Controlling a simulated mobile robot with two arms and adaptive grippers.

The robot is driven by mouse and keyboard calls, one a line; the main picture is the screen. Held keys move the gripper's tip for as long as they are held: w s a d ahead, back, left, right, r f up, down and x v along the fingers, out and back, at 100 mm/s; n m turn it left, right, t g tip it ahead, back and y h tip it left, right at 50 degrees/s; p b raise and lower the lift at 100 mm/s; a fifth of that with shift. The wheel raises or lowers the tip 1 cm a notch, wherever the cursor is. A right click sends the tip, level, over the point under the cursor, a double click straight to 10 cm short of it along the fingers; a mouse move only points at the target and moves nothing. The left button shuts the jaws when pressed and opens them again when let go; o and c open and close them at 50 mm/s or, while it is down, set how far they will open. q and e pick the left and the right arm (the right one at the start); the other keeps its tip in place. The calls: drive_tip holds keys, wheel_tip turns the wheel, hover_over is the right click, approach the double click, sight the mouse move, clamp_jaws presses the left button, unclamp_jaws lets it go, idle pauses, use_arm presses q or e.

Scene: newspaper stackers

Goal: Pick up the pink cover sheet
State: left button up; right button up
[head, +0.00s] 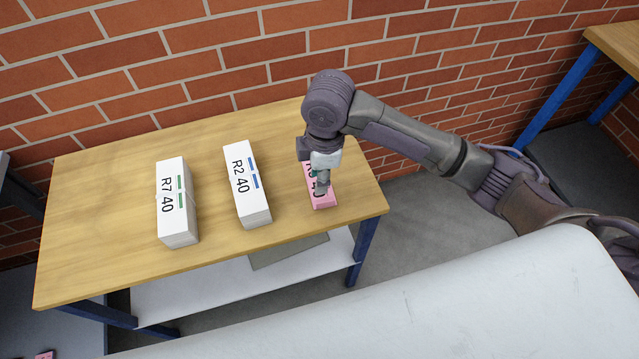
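The pink cover sheet (329,200) lies near the right end of the wooden table, with black print on it partly hidden. It looks low and small, and I cannot tell whether anything is under it. My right gripper (322,187) points down right over it and covers its middle. I cannot tell whether the fingers touch it, or whether they are open or shut. My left gripper is not in view.
Two white stacks, marked R7 40 (174,215) and R2 40 (246,197), stand to the left on the wooden table (110,180). A brick wall (230,50) rises behind. Another blue-legged table (615,45) is at the upper right. The table's left part is clear.

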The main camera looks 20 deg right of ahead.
drive_tip(key=w+d+r, duration=0.1)
drive_tip(key=d, duration=0.1)
hover_over(326, 202)
drive_tip(key=shift+n+h, duration=0.3)
drive_tip(key=shift+h, duration=0.1)
drive_tip(key=f, duration=0.8)
drive_tip(key=shift+w+p, duration=0.25)
drive_tip(key=shift+p, duration=0.15)
drive_tip(key=f, duration=0.1)
drive_tip(key=f+p, duration=0.1)
drive_tip(key=f, duration=0.2)
drive_tip(key=shift+s+f, duration=0.1)
drive_tip(key=shift+s, duration=0.2)
drive_tip(key=shift+f, duration=0.55)
clamp_jaws()
